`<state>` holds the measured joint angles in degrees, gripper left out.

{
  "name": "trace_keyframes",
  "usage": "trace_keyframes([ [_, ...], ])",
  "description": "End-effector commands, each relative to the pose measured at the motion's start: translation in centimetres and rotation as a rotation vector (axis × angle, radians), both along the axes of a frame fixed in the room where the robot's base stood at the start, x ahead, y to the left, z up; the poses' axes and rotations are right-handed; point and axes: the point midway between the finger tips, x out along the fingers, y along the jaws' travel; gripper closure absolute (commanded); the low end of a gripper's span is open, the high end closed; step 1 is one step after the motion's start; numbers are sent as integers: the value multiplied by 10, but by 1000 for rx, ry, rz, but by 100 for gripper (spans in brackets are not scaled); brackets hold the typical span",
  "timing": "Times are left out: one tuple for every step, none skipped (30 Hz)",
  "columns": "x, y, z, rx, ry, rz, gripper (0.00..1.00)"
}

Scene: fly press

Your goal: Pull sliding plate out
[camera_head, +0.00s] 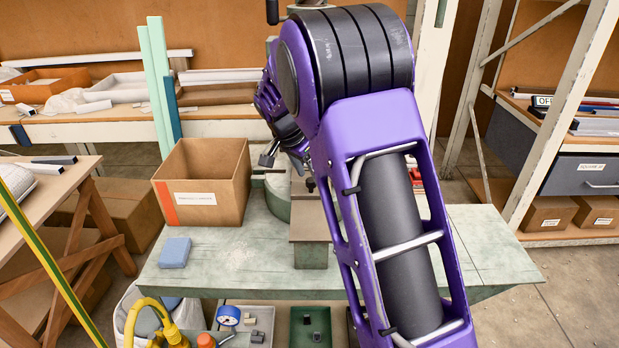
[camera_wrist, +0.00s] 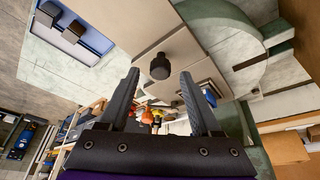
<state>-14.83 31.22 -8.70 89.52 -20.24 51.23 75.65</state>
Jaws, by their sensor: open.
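The fly press stands on a grey-green bench, mostly hidden behind my purple arm in the head view. A beige plate (camera_head: 311,228) projects from the front of its base, and a small dark knob (camera_head: 310,184) shows above it. In the wrist view a beige plate (camera_wrist: 125,22) carries a round black knob (camera_wrist: 160,67), likely the sliding plate's handle. My gripper (camera_wrist: 159,82) is open and empty, its two dark fingers pointing toward the knob with the knob between their tips in the picture. Contact cannot be told. In the head view my gripper (camera_head: 268,154) is beside the press, left of the plate.
A cardboard box (camera_head: 190,218) stands on the bench left of the press. A blue block (camera_head: 175,252) lies near the front left. A gauge (camera_head: 228,316) and a green tray (camera_head: 310,338) are on a lower shelf. The bench's right end (camera_head: 490,250) is clear.

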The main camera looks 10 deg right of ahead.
Motion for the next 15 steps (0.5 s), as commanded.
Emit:
trace_keyframes([
  [1, -2, -6, 0, 2, -2, 35],
  [2, -3, -8, 0, 0, -1, 35],
  [2, -4, -10, 0, 0, -1, 35],
  [3, -4, -12, 0, 0, -1, 35],
  [3, -5, -13, 0, 0, -1, 35],
  [3, -5, -14, 0, 0, -1, 35],
  [3, -5, -14, 0, 0, -1, 35],
  [3, -5, -14, 0, 0, -1, 35],
  [3, -5, -14, 1, -1, 0, 35],
  [3, -5, -14, 1, -1, 0, 35],
  [3, -5, -14, 1, -1, 0, 35],
  [3, -5, -14, 1, -1, 0, 35],
  [3, -5, -14, 1, -1, 0, 35],
  [3, -5, -14, 1, -1, 0, 35],
  [3, -5, -14, 1, -1, 0, 43],
])
